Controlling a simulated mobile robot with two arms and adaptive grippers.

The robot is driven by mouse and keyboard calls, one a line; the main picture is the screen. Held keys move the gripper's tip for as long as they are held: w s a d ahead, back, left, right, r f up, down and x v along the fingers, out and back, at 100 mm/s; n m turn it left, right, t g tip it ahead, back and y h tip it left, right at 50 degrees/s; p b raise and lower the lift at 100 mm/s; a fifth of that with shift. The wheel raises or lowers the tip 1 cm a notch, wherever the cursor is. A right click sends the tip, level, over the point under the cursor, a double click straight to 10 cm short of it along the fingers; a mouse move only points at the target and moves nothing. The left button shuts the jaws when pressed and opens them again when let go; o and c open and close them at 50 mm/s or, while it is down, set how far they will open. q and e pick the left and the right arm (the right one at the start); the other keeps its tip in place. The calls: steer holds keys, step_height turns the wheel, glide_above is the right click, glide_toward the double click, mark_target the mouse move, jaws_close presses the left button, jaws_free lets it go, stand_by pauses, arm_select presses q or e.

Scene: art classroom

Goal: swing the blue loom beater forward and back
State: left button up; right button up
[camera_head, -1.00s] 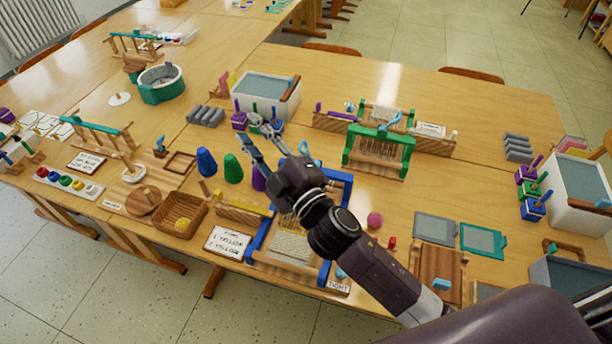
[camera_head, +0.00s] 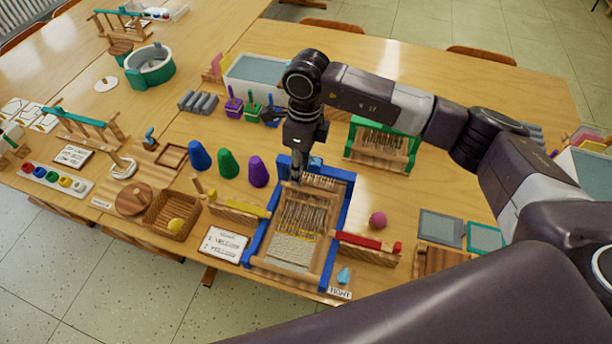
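The blue loom (camera_head: 340,213) stands on the table at the centre of the head view, with a blue frame, upright wooden heddles or reed (camera_head: 303,212) and a pale woven piece at its front. A light-blue part, perhaps the beater's handle (camera_head: 315,162), shows near the loom's back bar. My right gripper (camera_head: 296,180) points down over the back left of the loom, just beside this part. Its fingers look close together and partly hidden by the wrist, so I cannot tell whether they are open or touch anything. My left gripper is not in view.
A red-topped wooden shuttle (camera_head: 368,243) and a pink ball (camera_head: 378,220) lie right of the loom. A yellow-topped one (camera_head: 240,208) and a purple cone (camera_head: 258,172) are left.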

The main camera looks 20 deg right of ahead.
mark_target(306, 188)
steer(key=shift+w+d+r+h, duration=0.1)
steer(key=shift+w+d+h, duration=0.15)
steer(key=shift+d, duration=0.55)
steer(key=shift+s+d+f, duration=0.1)
steer(key=shift+f, duration=0.15)
step_height(306, 188, down, 6)
steer(key=shift+s+p, duration=0.1)
steer(key=shift+p, duration=1.15)
steer(key=shift+f, duration=0.55)
steer(key=shift+a, duration=0.2)
steer(key=shift+c, duration=0.3)
jaws_close()
